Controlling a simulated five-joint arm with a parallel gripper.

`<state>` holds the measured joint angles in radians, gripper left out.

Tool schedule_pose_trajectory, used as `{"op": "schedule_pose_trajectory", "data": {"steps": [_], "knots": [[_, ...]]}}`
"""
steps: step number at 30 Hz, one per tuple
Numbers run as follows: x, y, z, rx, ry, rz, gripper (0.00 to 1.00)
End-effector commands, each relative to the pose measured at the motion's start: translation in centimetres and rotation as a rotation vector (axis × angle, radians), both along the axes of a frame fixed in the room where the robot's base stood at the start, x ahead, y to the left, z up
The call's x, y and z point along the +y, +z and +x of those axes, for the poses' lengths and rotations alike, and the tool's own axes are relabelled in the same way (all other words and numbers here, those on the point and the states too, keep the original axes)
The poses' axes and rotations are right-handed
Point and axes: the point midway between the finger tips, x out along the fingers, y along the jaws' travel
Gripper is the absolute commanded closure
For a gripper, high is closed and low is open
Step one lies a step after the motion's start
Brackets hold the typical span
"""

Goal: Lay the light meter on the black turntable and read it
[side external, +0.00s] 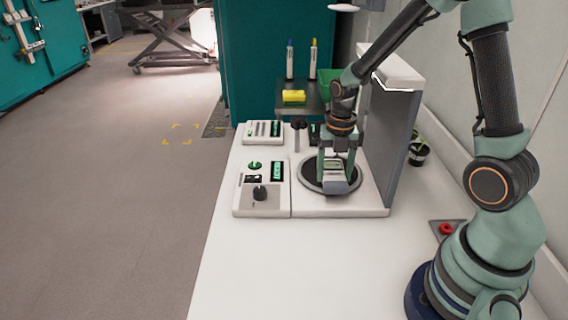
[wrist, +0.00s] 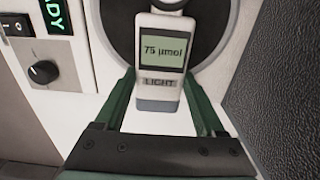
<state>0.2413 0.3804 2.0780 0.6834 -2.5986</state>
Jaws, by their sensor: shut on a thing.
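The light meter (wrist: 161,27) is a pale handheld unit with a lit screen reading "75 µmol" and the label "LIGHT" below it. My gripper (wrist: 160,82) has its green fingers on both sides of the meter's lower body and is shut on it. In the side view, my gripper (side external: 337,160) points down over the black turntable (side external: 309,176), with the pale meter (side external: 335,184) between its fingers. The dark ring of the turntable (wrist: 122,22) shows behind the meter in the wrist view. I cannot tell whether the meter touches the turntable.
A control panel (side external: 277,198) with a black knob (side external: 260,193) and green displays adjoins the turntable on the left. A tall grey wall panel (side external: 392,145) stands close on the right. A yellow block (side external: 294,96) and two markers are behind. The front bench (side external: 300,270) is clear.

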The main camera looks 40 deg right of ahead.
Motion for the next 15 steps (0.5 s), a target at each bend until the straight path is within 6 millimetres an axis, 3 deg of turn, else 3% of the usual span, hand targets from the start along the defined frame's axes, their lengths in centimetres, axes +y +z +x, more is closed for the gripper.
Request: {"op": "schedule_pose_trajectory", "data": {"steps": [3,15], "knots": [[0.01,-1.14,-0.03,0.001,0.0,0.0,0.97],[0.0,-1.54,0.0,0.0,0.0,0.0,0.97]]}}
